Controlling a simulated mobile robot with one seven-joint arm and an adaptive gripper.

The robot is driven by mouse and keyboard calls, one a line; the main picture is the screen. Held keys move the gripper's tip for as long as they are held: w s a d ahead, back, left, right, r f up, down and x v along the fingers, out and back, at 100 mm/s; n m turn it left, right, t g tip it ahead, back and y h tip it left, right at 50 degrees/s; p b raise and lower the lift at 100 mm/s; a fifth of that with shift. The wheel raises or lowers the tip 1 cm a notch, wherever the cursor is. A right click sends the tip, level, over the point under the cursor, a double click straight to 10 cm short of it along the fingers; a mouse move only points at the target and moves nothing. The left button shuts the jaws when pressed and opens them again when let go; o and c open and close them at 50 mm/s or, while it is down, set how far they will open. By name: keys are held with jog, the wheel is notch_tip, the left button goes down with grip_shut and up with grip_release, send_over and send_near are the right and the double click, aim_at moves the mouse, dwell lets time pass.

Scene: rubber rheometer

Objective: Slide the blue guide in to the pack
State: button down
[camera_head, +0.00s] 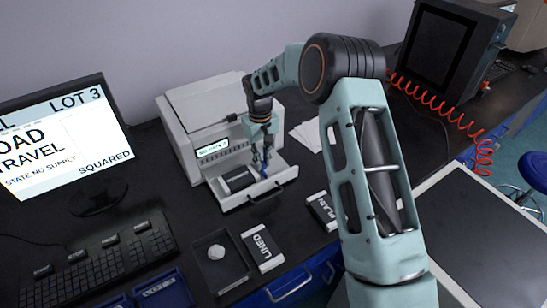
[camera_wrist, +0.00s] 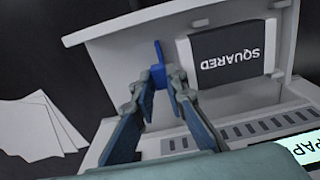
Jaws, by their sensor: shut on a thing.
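The blue guide (camera_wrist: 158,62) stands upright in the open tray (camera_wrist: 110,40) of the printer-like machine. It also shows as a small blue piece in the head view (camera_head: 264,172). My gripper (camera_wrist: 160,82) is shut on the guide, a finger on either side of it; it shows over the tray in the head view (camera_head: 261,163). The black-and-white pack marked SQUARED (camera_wrist: 226,58) lies flat in the tray, beside the guide. A narrow strip of tray floor shows between them. In the head view the pack (camera_head: 237,181) is left of the guide.
The machine (camera_head: 205,110) stands behind the tray. Packs marked LINED (camera_head: 262,248) and PLAIN (camera_head: 322,211) lie in front, near a dish (camera_head: 222,265) with a white lump. A monitor (camera_head: 65,140) and keyboard (camera_head: 95,260) are at left. Loose white sheets (camera_wrist: 40,125) lie beside the machine.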

jog(key=shift+a, duration=0.1)
jog(key=c, duration=1.9)
grip_release()
jog(key=shift+c, duration=0.2)
